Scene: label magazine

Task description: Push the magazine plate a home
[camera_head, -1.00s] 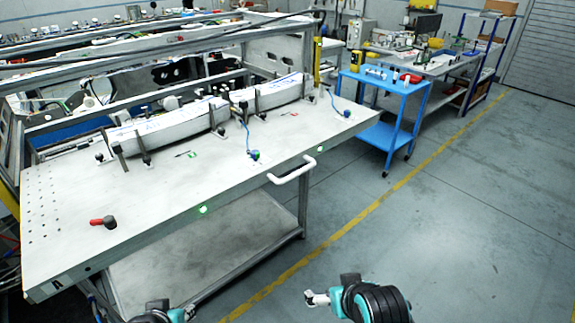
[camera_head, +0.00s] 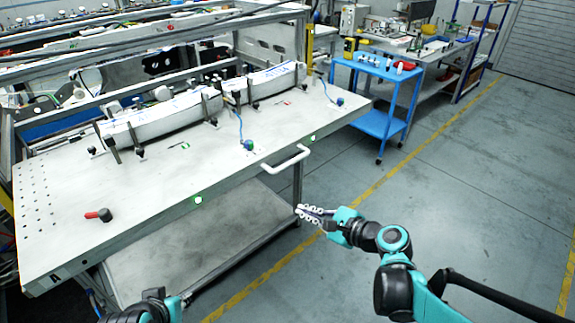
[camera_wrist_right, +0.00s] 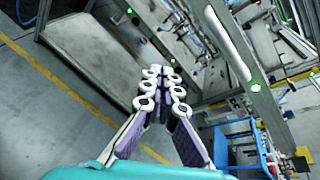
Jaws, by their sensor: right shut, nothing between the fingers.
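The magazine plate (camera_head: 150,182) is the pale flat table top with a letter A on its near left corner. A white bar handle (camera_head: 286,162) sticks out from its front edge. In the wrist view the handle (camera_wrist_right: 228,45) shows at the upper right. My right gripper (camera_head: 304,213) is shut and empty. It is in front of and below the handle, apart from it. In the wrist view its fingers (camera_wrist_right: 161,88) point up the picture, left of the handle. Of my left arm only a part shows at the bottom of the head view; its gripper is not visible.
Two long curved white label stacks (camera_head: 160,118) stand between dark posts on the plate. A red-handled knob (camera_head: 104,215) is at its near left. A lower shelf (camera_head: 205,235) lies beneath. A blue cart (camera_head: 376,122) stands at the right. The floor right of the plate is clear.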

